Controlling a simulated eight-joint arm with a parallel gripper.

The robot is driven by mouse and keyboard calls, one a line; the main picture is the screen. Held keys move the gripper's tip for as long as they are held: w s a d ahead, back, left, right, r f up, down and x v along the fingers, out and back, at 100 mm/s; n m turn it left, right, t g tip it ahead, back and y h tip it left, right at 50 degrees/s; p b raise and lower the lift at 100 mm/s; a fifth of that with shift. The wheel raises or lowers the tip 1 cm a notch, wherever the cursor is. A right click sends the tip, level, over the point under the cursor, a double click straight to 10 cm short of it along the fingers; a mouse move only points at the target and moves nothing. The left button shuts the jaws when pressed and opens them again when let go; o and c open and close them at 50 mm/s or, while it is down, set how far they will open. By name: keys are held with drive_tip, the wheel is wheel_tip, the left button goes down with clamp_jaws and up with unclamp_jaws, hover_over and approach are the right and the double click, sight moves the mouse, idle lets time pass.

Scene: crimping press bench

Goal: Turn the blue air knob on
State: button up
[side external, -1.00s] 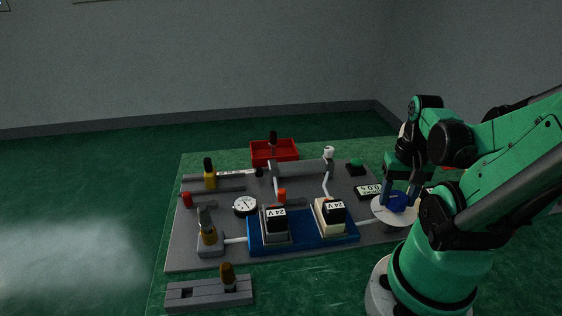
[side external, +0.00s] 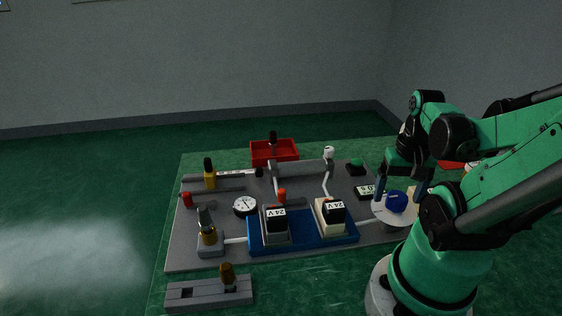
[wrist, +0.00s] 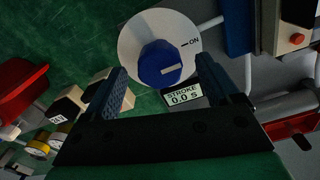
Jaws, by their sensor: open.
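The blue air knob (wrist: 157,58) sits on a round white dial plate (wrist: 130,42), with a black ON mark at its upper right in the wrist view. A pale bar on the knob lies to the lower right of its middle, apart from the ON mark. In the side view the knob (side external: 396,201) stands on its plate (side external: 392,221) at the board's right end. My gripper (side external: 403,188) is open just above the knob. In the wrist view its fingers are spread to either side, with gaps; the knob is not held.
A STROKE display (wrist: 183,96) reading 0.0 S lies close by the dial.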

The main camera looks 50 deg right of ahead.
sight(398, 196)
drive_tip(key=shift+r, duration=2.4)
drive_tip(key=w+a+n+t, duration=0.1)
drive_tip(key=w+n, duration=0.1)
drive_tip(key=w, duration=0.1)
drive_tip(key=w+a+n+t+h, duration=0.1)
drive_tip(key=w+a+n, duration=0.1)
drive_tip(key=w, duration=0.2)
drive_tip(key=w+a+n+t, duration=0.1)
drive_tip(key=w+n, duration=0.1)
drive_tip(key=w, duration=0.2)
drive_tip(key=shift+a+r+n+h, duration=0.25)
drive_tip(key=shift+a+n+h, duration=0.05)
drive_tip(key=shift+a+h, duration=0.1)
drive_tip(key=w+a+r+n+t+y, duration=0.1)
drive_tip(key=w+a+n+t, duration=0.3)
drive_tip(key=a, duration=0.5)
drive_tip(key=shift+w+a+r+n+y, duration=0.35)
drive_tip(key=shift+w+n, duration=0.25)
drive_tip(key=shift+w, duration=0.5)
